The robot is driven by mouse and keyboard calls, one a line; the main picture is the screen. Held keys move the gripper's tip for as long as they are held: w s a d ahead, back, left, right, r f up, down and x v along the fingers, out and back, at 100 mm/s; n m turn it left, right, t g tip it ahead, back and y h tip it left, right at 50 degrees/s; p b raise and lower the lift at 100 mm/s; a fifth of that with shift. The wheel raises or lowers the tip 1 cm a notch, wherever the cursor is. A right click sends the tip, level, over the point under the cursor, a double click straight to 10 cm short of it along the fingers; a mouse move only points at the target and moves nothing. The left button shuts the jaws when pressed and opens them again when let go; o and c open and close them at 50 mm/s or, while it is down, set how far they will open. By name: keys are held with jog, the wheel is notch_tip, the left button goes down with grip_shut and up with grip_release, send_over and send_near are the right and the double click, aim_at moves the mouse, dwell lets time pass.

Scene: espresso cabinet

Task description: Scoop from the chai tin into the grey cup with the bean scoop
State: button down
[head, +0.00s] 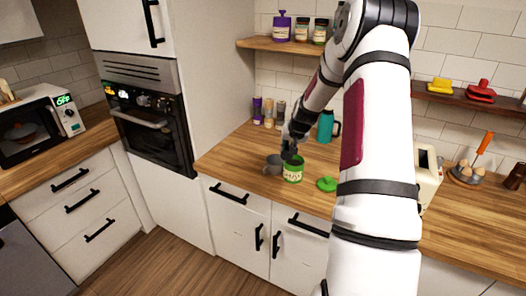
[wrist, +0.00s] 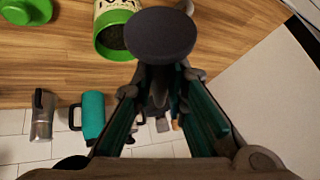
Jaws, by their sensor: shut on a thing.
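The green chai tin (head: 293,174) stands open near the counter's front edge; the wrist view shows its dark inside (wrist: 112,38). Its green lid (head: 327,184) lies to its right, and also shows in the wrist view (wrist: 27,11). The grey cup (head: 273,165) stands just left of the tin. My gripper (head: 290,151) is above and behind the tin and cup. In the wrist view, my gripper (wrist: 158,100) is shut on the bean scoop (wrist: 160,34), whose dark round end partly overlaps the tin. I cannot tell whether the scoop holds anything.
Several small jars (head: 268,112) stand at the back left.

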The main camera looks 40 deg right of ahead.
jog(key=shift+w+a+f, duration=0.1)
jog(key=shift+f, duration=0.05)
jog(key=shift+w+f, duration=0.1)
jog(key=shift+f, duration=0.2)
notch_tip(320, 180, down, 2)
jog(key=shift+f+g+h, duration=0.25)
jog(key=shift+g+h, duration=0.05)
jog(key=shift+w+a+f+n+g+h+b, duration=0.15)
jog(key=shift+f+n+g+h+b, duration=0.15)
jog(key=shift+b, duration=0.5)
jog(key=shift+f+g+h+b, duration=0.2)
jog(key=shift+g+h+b, duration=0.2)
jog(key=shift+b, duration=0.95)
jog(key=shift+r, duration=0.1)
